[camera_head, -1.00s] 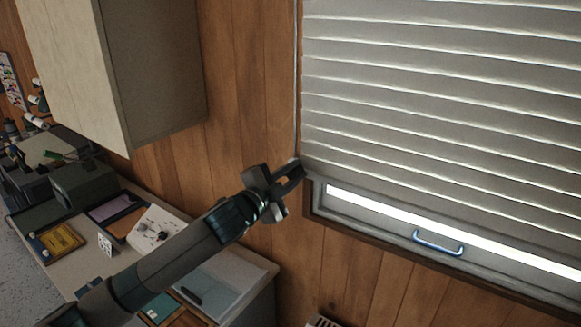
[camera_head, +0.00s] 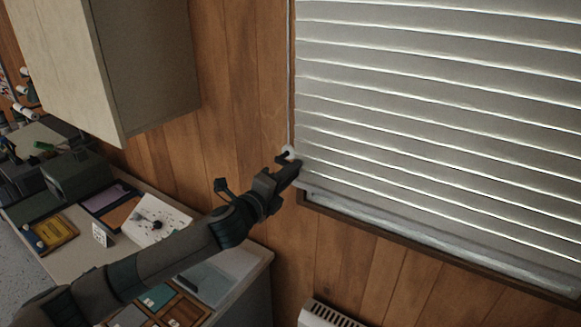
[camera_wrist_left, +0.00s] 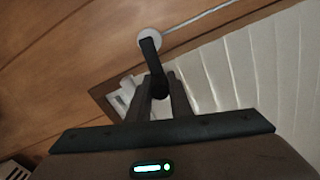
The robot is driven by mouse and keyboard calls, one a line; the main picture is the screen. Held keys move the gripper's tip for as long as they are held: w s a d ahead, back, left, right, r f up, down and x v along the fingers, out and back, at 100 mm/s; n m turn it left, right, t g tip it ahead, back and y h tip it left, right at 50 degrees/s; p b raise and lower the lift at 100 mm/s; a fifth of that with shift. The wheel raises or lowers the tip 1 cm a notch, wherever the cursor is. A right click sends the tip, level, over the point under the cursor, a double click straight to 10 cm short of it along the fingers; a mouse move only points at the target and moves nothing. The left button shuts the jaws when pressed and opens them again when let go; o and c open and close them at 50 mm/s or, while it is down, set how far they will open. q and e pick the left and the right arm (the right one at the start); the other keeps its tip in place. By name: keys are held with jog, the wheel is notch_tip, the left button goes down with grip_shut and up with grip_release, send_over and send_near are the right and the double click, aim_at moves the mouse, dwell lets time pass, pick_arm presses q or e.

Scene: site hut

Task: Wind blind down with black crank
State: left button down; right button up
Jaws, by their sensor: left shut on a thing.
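The white slatted blind (camera_head: 430,120) hangs over the window at the right, its bottom edge near the sill. The black crank (camera_wrist_left: 150,57) runs from a round white hub (camera_wrist_left: 150,37) on the wood wall, left of the window. In the head view the hub (camera_head: 289,153) shows just beyond my left gripper (camera_head: 294,172). In the left wrist view the gripper (camera_wrist_left: 160,88) is shut on the crank's knob end, between its two fingers. Most of the crank is hidden in the head view. My right gripper is not in view.
A pale wall cabinet (camera_head: 110,60) hangs at the upper left. A cluttered counter (camera_head: 75,242) stands below it at the left. A white heater (camera_head: 328,315) shows at the bottom centre. A thin cord (camera_head: 289,75) runs up from the hub.

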pick_arm(q)
jog(key=m, duration=0.1)
jog(key=f+m, duration=0.1)
jog(key=m, duration=0.1)
jog(key=f+m, duration=0.1)
jog(key=shift+w+a+m, duration=0.25)
jog(key=shift+a+m, duration=0.05)
jog(key=shift+m, duration=0.1)
jog(key=shift+f, duration=0.1)
jog(key=c, duration=1.6)
grip_release()
jog(key=b+v, duration=0.4)
jog(key=v, duration=1.3)
jog(key=shift+s+a, duration=0.1)
jog(key=shift+f, duration=0.1)
